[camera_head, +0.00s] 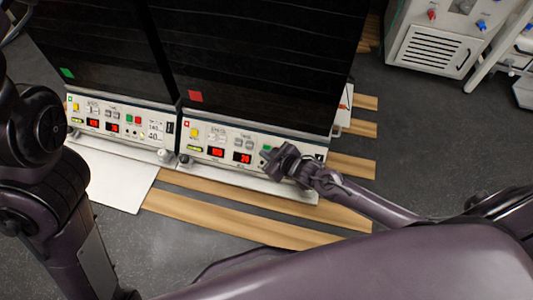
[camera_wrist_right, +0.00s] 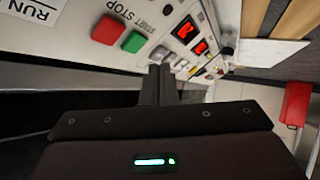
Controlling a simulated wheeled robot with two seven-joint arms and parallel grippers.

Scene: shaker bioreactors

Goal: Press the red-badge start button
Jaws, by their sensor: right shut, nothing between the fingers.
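Two dark-fronted shaker units stand side by side in the head view. The right one carries the red badge (camera_head: 195,96); the left one carries a green badge (camera_head: 67,73). My right gripper (camera_head: 268,154) is shut and empty, at the right part of the red-badge unit's control panel (camera_head: 205,134). In the right wrist view its fingertips (camera_wrist_right: 160,70) are close to the green button (camera_wrist_right: 133,41), marked START, just to their left. The red button (camera_wrist_right: 107,30), marked STOP, lies farther left. Whether the tips touch the panel I cannot tell. My left gripper is out of view.
The left unit's panel (camera_head: 118,121) has similar buttons and displays. A white plate (camera_head: 110,178) lies before it, and wooden strips (camera_head: 230,213) run along the floor. A white cabinet (camera_head: 432,48) stands at the back right. Grey floor between is clear.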

